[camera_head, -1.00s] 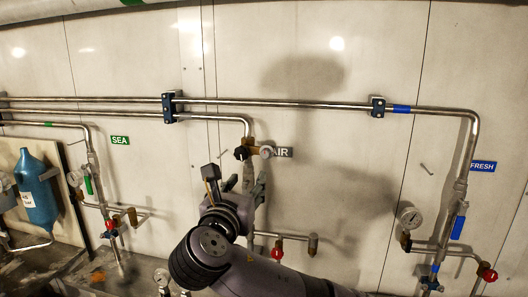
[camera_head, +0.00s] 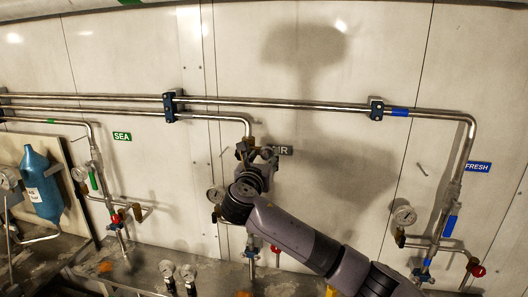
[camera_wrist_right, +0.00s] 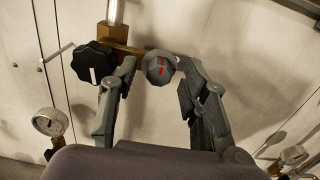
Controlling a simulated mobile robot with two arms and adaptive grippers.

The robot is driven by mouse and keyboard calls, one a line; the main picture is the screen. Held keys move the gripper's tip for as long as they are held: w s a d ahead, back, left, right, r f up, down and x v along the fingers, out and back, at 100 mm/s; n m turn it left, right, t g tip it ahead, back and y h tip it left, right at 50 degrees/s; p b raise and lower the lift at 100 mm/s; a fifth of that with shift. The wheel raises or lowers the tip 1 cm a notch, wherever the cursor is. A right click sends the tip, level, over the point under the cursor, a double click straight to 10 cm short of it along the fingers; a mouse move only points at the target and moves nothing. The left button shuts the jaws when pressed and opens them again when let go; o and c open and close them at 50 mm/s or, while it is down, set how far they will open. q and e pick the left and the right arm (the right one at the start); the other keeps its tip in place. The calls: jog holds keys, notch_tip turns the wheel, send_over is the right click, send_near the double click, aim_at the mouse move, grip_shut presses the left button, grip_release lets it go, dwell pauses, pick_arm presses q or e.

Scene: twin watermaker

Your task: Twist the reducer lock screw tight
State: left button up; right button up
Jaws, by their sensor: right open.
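The brass reducer body (camera_wrist_right: 122,48) sits on the AIR pipe, with a black knob with a white mark (camera_wrist_right: 88,62) on its left. On its right end is a small grey knob with a red mark (camera_wrist_right: 158,67), which looks like the lock screw. My right gripper (camera_wrist_right: 160,80) is open, with one finger on each side of the grey knob; I cannot tell whether either finger touches it. In the head view my right gripper (camera_head: 262,160) is at the reducer and covers part of it. My left gripper is not in view.
The AIR label (camera_head: 284,150) is just right of the gripper. A gauge (camera_head: 215,195) is to its lower left and a red valve knob (camera_head: 275,249) below. The FRESH line's gauge (camera_head: 404,215) stands at right, the SEA line's red valve (camera_head: 116,218) at left.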

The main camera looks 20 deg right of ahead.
jog(key=shift+w+d, duration=0.15)
jog(key=shift+w, duration=0.05)
jog(key=shift+c, duration=0.4)
grip_shut()
